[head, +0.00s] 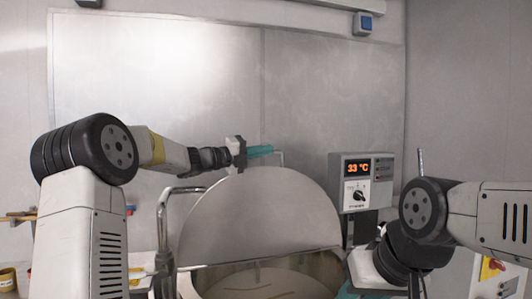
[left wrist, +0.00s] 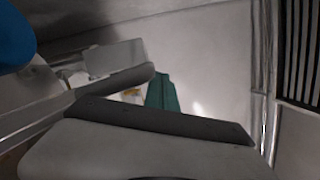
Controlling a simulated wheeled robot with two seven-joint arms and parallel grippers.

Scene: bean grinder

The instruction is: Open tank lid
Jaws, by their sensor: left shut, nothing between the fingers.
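The tank lid (head: 262,213) is a grey half-round plate. It stands raised, tilted up from the tank (head: 200,281), with its curved edge at the top. Below it the tank's opening shows, with a dim interior. My left gripper (head: 262,151) has teal fingers, shut and empty, just above the lid's top edge. A thin handle (head: 282,158) shows at that edge beside the fingertips; I cannot tell if they touch. In the left wrist view teal (left wrist: 162,93) shows partly behind a dark bar.
A control box (head: 362,182) reading 33 °C stands right of the lid. A bent metal pipe (head: 163,225) rises left of the tank. Pale wall panels (head: 330,90) stand behind. A shelf with small items (head: 22,214) is at far left.

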